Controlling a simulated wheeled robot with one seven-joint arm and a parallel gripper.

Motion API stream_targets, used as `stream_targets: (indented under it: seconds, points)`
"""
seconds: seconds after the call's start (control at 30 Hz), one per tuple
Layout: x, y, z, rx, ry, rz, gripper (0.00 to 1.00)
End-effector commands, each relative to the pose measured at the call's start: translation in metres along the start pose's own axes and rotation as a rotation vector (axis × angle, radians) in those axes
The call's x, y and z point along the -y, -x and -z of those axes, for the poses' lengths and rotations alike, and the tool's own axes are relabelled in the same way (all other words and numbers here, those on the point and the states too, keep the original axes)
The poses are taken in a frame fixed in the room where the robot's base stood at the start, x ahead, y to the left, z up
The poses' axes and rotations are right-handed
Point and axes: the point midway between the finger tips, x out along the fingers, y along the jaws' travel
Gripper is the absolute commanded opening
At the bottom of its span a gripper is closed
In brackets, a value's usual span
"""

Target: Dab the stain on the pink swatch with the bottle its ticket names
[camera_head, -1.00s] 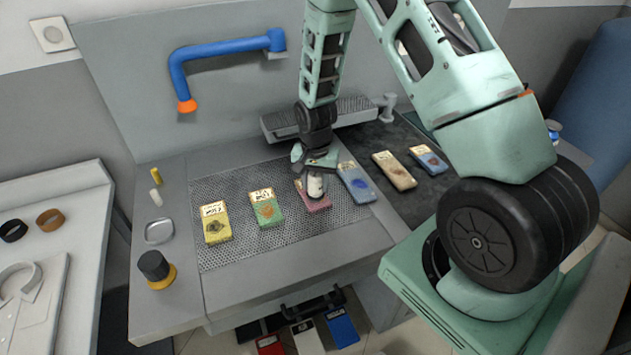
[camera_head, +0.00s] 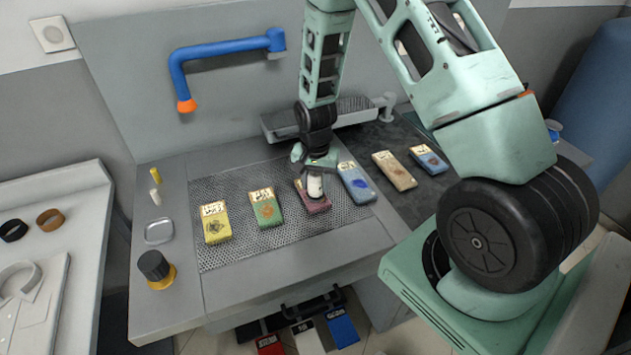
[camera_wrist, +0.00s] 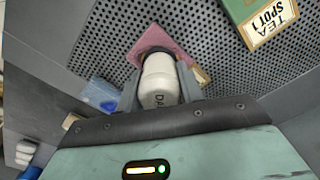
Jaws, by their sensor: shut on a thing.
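The pink swatch (camera_head: 319,203) lies on the perforated board between the green swatch and a blue one. My gripper (camera_head: 314,176) is above it, shut on a white bottle (camera_head: 315,187). In the wrist view the bottle (camera_wrist: 159,80) sits between the fingers, its end against or just over the pink swatch (camera_wrist: 160,42). Its dark lettering is only partly readable, beginning "DA". The stain and most of the pink swatch's ticket are hidden by the bottle and gripper.
A yellow swatch (camera_head: 216,224) and a green swatch (camera_head: 266,209) lie to the left; a blue swatch (camera_head: 357,184), a beige one (camera_head: 394,171) and another blue one (camera_head: 429,160) lie to the right. A blue pipe (camera_head: 222,47) overhangs behind. A black-topped pot (camera_head: 154,266) stands front left.

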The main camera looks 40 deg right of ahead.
Motion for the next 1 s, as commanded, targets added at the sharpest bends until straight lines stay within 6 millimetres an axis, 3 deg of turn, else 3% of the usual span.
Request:
stream_targets:
  seconds: [1.0]
  points:
    - [0.0,0.07,0.0,0.001,0.0,-0.001,0.15]
